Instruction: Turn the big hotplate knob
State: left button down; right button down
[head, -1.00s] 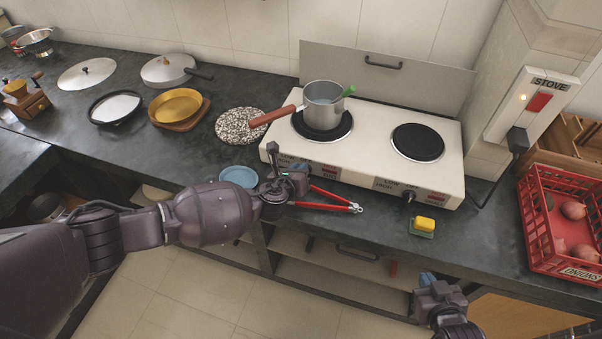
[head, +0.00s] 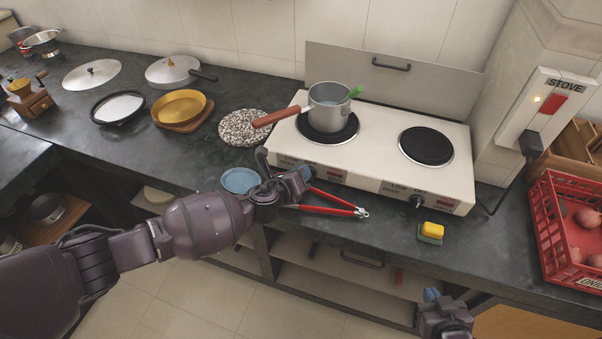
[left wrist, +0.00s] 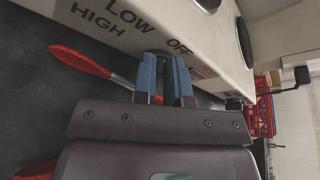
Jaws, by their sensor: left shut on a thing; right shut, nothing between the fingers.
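The white two-plate stove (head: 380,178) stands on the dark counter. Its left hotplate (head: 325,136) bears a steel pot (head: 329,108) with a red-brown handle. My left gripper (head: 306,172) is at the stove's front panel below that hotplate, shut on the left knob. The knob itself is hidden by the fingers. In the left wrist view the blue fingers (left wrist: 168,60) meet the panel near the LOW, OFF and HIGH lettering. The right knob (head: 416,202) is in plain view. My right gripper (head: 432,295) is shut and empty in front of the counter.
Red-handled tongs (head: 335,205) lie under my left gripper, beside a blue plate (head: 240,180). A yellow-and-green sponge (head: 432,231) lies right of them. A red onion crate (head: 570,225) stands at the right. A wall switch box marked STOVE (head: 545,103) has a lit lamp.

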pick_arm(q)
jog(key=c, duration=1.2)
grip_release()
jog(key=shift+o, duration=0.2)
jog(key=shift+s+a, duration=0.1)
jog(key=shift+s+a+r, duration=0.1)
jog(key=shift+s, duration=0.1)
jog(key=p+v, duration=0.1)
jog(key=v, duration=0.8)
jog(key=shift+s+a+p, duration=0.15)
jog(key=shift+s+p, duration=0.1)
jog(key=shift+p, duration=0.05)
jog(key=shift+s+a+r, duration=0.1)
jog(key=shift+s+r, duration=0.05)
jog(key=shift+s, duration=0.05)
pick_arm(e)
jog(key=shift+w+r, duration=0.25)
jog(key=shift+r, duration=0.8)
jog(key=shift+w, duration=0.1)
